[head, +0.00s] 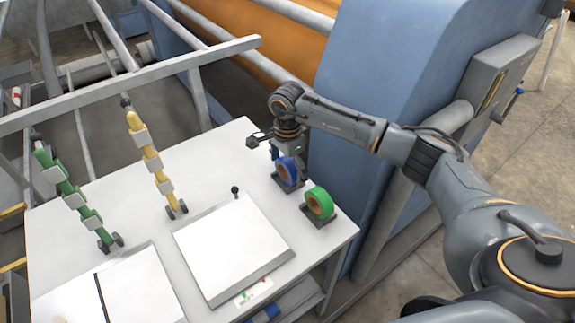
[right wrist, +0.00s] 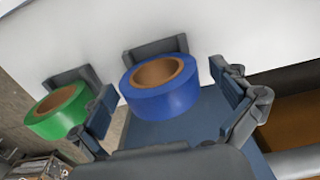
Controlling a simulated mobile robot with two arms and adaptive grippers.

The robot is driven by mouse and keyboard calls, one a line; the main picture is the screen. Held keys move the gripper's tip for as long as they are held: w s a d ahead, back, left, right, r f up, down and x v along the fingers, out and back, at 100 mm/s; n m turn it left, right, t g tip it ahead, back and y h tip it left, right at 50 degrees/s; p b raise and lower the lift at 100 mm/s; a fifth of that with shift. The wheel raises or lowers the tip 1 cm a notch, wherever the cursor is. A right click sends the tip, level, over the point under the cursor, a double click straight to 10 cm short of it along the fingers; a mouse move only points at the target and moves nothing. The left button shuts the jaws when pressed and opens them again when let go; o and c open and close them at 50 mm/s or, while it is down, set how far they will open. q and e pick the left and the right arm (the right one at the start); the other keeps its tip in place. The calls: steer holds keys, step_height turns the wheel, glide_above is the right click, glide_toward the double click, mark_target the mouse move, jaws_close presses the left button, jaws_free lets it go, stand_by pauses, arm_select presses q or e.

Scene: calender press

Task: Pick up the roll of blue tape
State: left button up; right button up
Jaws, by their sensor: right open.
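The roll of blue tape (head: 287,171) stands upright in a dark holder at the right part of the white table. In the right wrist view the blue roll (right wrist: 160,86) shows between the two fingers of my right gripper (right wrist: 170,104). The gripper is open, with a finger on each side of the roll and a gap visible to it. Whether a finger touches the roll I cannot tell. My left gripper is not in view.
A roll of green tape (head: 319,203) stands in its own holder near the blue one. A white panel (head: 233,246) lies on the table (head: 208,160). Yellow (head: 150,160) and green (head: 68,187) jointed stands are at left. The blue machine housing (head: 390,75) rises close behind the table.

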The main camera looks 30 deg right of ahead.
steer(key=shift+f, duration=0.25)
steer(key=c, duration=1.2)
steer(key=shift+r, duration=0.15)
steer(key=shift+r+b, duration=0.6)
steer(key=shift+b, duration=0.25)
steer(key=shift+w+r+b, duration=0.1)
steer(key=shift+r+b, duration=0.45)
steer(key=shift+r, duration=0.05)
steer(key=a+r+b, duration=0.1)
steer(key=a+r, duration=0.2)
steer(key=a, duration=0.1)
steer(key=s+a+r+b, duration=0.1)
steer(key=a+r+b, duration=0.1)
steer(key=a+r, duration=0.2)
steer(key=a+r+b, duration=0.2)
steer(key=a+r, duration=0.1)
steer(key=a, duration=0.3)
steer(key=shift+s+r, duration=0.2)
